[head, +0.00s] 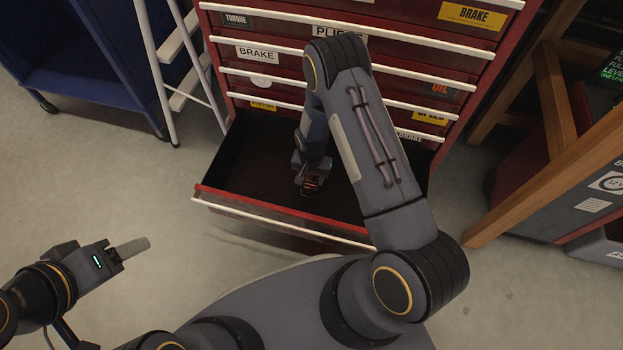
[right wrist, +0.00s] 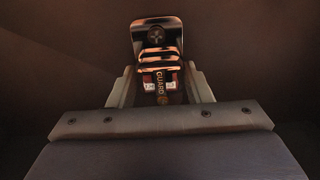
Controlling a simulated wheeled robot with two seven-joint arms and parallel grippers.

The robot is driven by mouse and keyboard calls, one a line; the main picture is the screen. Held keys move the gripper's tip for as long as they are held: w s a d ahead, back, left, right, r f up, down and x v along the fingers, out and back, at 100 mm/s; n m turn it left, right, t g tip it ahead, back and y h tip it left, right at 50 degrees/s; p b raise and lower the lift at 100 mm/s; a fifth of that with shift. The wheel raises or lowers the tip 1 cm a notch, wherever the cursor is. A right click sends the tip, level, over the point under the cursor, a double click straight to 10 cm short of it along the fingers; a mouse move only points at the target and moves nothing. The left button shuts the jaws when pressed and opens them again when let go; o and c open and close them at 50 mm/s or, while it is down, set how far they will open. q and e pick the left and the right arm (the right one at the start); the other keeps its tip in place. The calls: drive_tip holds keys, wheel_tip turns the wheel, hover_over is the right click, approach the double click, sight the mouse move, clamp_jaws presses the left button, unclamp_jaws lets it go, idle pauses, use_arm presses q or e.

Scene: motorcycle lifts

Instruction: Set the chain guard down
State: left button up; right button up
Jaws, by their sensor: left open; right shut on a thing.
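The chain guard (right wrist: 158,36) is a small dark and coppery piece with a label reading "GUARD", seen in the right wrist view. My right gripper (right wrist: 160,86) is shut on its near end, one finger on each side. In the head view my right gripper (head: 311,184) reaches down inside the open bottom drawer (head: 255,150), with a bit of the coppery chain guard showing at its tip. I cannot tell whether the guard touches the drawer floor. My left gripper (head: 132,248) is open and empty, out over the floor at the left.
The red tool cabinet (head: 410,65) has several labelled, closed drawers above the open one. A white stepladder (head: 175,75) and a blue cart (head: 75,60) stand at left. A wooden bench frame (head: 555,150) stands at right. The drawer floor around the gripper looks bare.

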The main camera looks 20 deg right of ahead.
drive_tip(key=shift+f, duration=0.3)
drive_tip(key=shift+f, duration=0.1)
drive_tip(key=shift+f, duration=0.2)
drive_tip(key=o, duration=1.1)
drive_tip(key=shift+r, duration=0.1)
drive_tip(key=shift+c, duration=0.2)
